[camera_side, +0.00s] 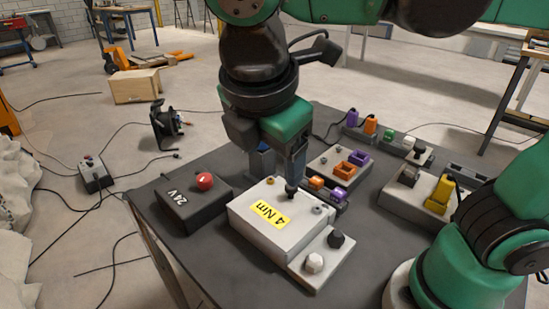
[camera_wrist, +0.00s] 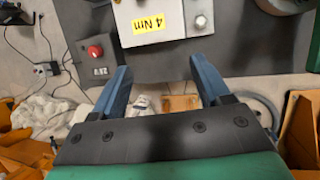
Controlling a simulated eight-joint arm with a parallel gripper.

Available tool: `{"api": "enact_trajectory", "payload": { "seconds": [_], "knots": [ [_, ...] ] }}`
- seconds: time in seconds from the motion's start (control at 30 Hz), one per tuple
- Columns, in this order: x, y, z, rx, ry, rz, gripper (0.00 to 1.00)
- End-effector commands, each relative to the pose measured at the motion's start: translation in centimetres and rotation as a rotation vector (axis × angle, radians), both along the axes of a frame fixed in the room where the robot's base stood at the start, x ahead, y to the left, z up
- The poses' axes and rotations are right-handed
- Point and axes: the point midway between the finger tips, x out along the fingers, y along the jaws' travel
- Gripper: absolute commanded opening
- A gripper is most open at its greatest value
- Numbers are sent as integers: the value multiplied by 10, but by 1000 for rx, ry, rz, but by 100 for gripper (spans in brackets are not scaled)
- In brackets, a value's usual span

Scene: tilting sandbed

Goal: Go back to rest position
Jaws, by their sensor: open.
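My gripper (camera_side: 277,178) hangs fingers-down over the back part of a light grey box with a yellow "4 Nm" label (camera_side: 269,216). In the wrist view my gripper (camera_wrist: 163,78) shows two blue-grey fingers spread wide apart with nothing between them. The grey box (camera_wrist: 185,32) lies beyond the fingertips there. In the side view one fingertip overlaps a small dark fitting on the box top; I cannot tell whether they touch.
A black "24V" box with a red button (camera_side: 205,181) stands left of the grey box. Connector blocks with orange and purple parts (camera_side: 345,170) stand behind. A block with a yellow part (camera_side: 442,190) is at right.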

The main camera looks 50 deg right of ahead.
Motion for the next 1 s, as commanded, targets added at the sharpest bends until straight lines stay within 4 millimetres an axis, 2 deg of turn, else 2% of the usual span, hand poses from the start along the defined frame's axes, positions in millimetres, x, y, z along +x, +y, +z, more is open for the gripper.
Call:
{"api": "enact_trajectory", "payload": {
  "seconds": [0.37,0.5,0.57,0.63,0.8,0.9,1.0],
  "knots": [
    [-3,4,5,-33,18,47,70],
    [1,-3,-2,9,-5,-19,70],
    [6,-12,-11,77,-43,-121,70],
    [14,-28,-27,193,-112,-301,70],
    [31,-72,-65,531,-332,-842,70],
    [37,-93,-79,700,-449,-1103,70],
    [39,-109,-86,815,-532,-1274,70]
  ]
}}
